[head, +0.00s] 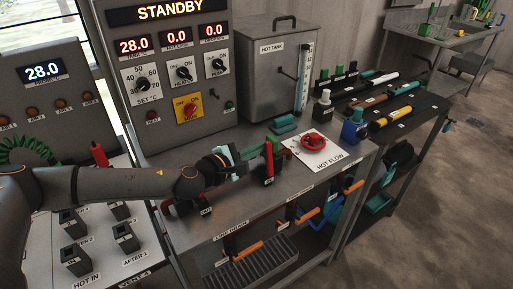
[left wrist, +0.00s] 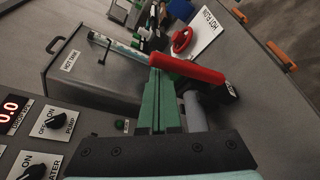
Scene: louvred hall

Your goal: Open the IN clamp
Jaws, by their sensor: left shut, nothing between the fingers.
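A clamp with an upright red handle (head: 268,158) stands on the grey bench. Its small label is too small to read, so I cannot tell if it is the IN clamp. The handle shows large in the left wrist view (left wrist: 188,68), crossing right by the fingertips; I cannot tell whether they touch it. My left gripper (head: 258,149), with green fingers, is shut and empty beside the handle. It also shows in the left wrist view (left wrist: 161,75). Another dark red clamp part (head: 180,207) is partly hidden under my left arm. My right gripper is out of view.
A HOT FLOW plate (head: 318,151) with a red valve wheel (head: 313,141) lies right of the clamp. The hot tank (head: 275,75) and STANDBY panel (head: 170,60) stand behind. A blue bottle (head: 354,128) stands near the right bench edge. Orange-handled valves (head: 246,248) hang below the front.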

